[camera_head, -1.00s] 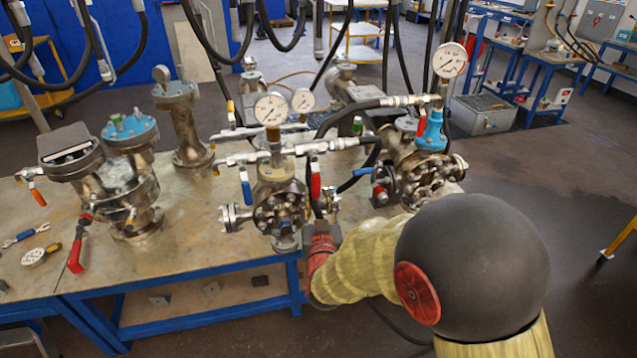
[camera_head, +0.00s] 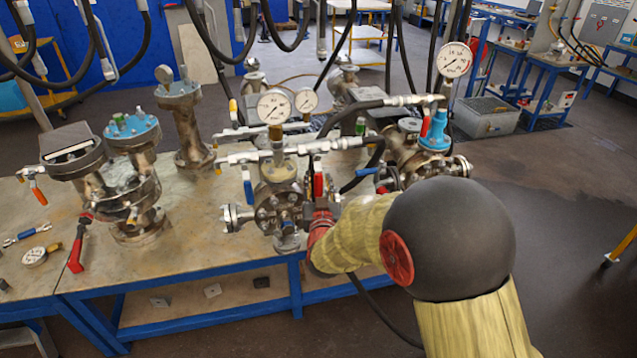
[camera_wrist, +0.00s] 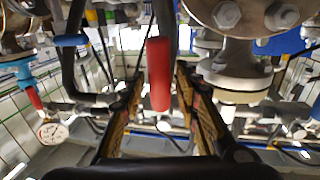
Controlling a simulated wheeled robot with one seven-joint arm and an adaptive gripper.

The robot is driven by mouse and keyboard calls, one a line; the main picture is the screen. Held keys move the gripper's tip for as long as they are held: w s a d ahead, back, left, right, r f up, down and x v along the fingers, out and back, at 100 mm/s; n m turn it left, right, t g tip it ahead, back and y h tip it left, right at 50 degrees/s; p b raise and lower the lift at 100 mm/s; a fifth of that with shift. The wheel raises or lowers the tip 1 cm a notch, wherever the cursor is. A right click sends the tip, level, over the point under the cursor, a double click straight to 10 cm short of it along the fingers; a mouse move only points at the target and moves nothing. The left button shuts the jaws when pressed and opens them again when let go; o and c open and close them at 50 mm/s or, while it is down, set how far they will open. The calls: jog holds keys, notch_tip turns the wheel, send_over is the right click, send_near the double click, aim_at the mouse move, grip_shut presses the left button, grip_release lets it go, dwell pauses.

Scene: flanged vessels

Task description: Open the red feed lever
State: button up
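The red feed lever (camera_head: 318,182) hangs upright beside the flanged vessel with the gauge at the middle of the bench. In the wrist view the red lever (camera_wrist: 159,75) lies between the two fingers of my gripper (camera_wrist: 160,92). Gaps show on both sides of it, so the fingers appear apart from it. My gripper (camera_head: 321,212) is open just below the lever in the head view, where my forearm and wrist partly hide its fingers. The flanged vessel (camera_head: 275,205) stands just left of my gripper; its flange (camera_wrist: 240,50) fills the upper right of the wrist view.
Another vessel with a blue fitting (camera_head: 435,132) is to the right, partly behind my arm. Hoses (camera_head: 340,125) cross nearby. A red-handled tool (camera_head: 77,250) lies at the left.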

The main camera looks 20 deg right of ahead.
grip_shut()
dwell(0.7)
